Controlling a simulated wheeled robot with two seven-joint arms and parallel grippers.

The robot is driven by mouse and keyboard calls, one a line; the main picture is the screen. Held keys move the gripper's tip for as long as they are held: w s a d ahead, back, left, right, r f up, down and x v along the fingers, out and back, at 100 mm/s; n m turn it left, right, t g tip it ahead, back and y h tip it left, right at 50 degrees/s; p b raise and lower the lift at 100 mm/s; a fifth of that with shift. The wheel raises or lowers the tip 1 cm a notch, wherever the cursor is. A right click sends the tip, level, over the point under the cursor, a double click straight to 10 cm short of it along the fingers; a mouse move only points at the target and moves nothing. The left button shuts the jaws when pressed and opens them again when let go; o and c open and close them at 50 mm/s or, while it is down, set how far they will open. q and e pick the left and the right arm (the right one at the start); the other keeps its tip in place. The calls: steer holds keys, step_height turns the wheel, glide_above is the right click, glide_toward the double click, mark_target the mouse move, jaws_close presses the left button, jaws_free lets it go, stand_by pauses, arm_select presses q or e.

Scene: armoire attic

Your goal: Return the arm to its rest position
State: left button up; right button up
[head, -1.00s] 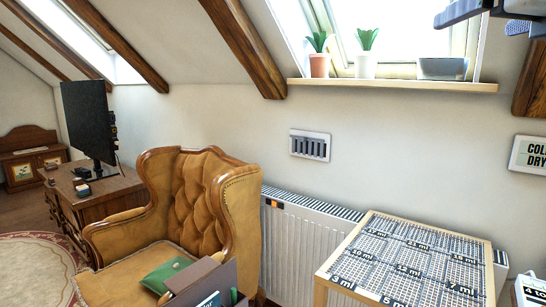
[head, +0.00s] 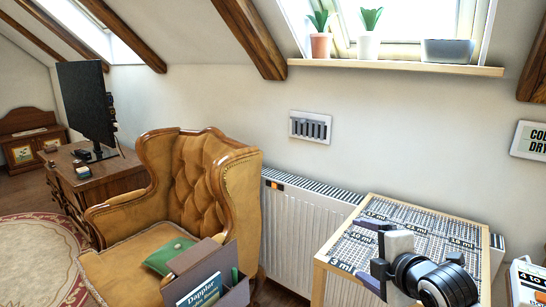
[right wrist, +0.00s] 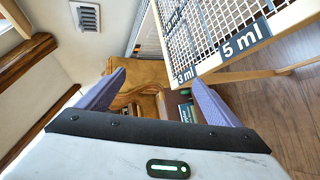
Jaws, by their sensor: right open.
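My right gripper (head: 364,250) is in the lower right of the head view, in front of the gridded side table (head: 324,262). Its two fingers are spread apart with nothing between them, and they point left. In the right wrist view my right gripper (right wrist: 157,78) also shows open, with a purple-grey finger on each side and an empty gap. Part of my right wrist hides some of the table top. My left gripper is in neither view.
A tan leather armchair (head: 186,196) stands left of the table, with a grey box of books (head: 211,292) at its front. A white radiator (head: 300,232) lines the wall behind. A sill (head: 400,66) with potted plants runs above. Patterned rug (head: 35,262) lies at far left.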

steer(key=s+a+f+m+g, duration=0.1)
steer(key=s+f+m, duration=0.3)
steer(key=s+f, duration=0.3)
steer(key=s+a+f+m+g, duration=0.1)
steer(key=s+a+f+m, duration=0.2)
steer(key=f, duration=0.7)
steer(key=s+f+m+g, duration=0.1)
steer(key=s+f+m, duration=0.4)
steer(key=s, duration=0.6)
steer(key=s+f+m+p, duration=0.1)
steer(key=s+f+m, duration=0.4)
steer(key=s, duration=0.5)
steer(key=shift+s+a+f+g, duration=0.25)
steer(key=shift+s+f+g, duration=0.15)
steer(key=shift+f, duration=0.45)
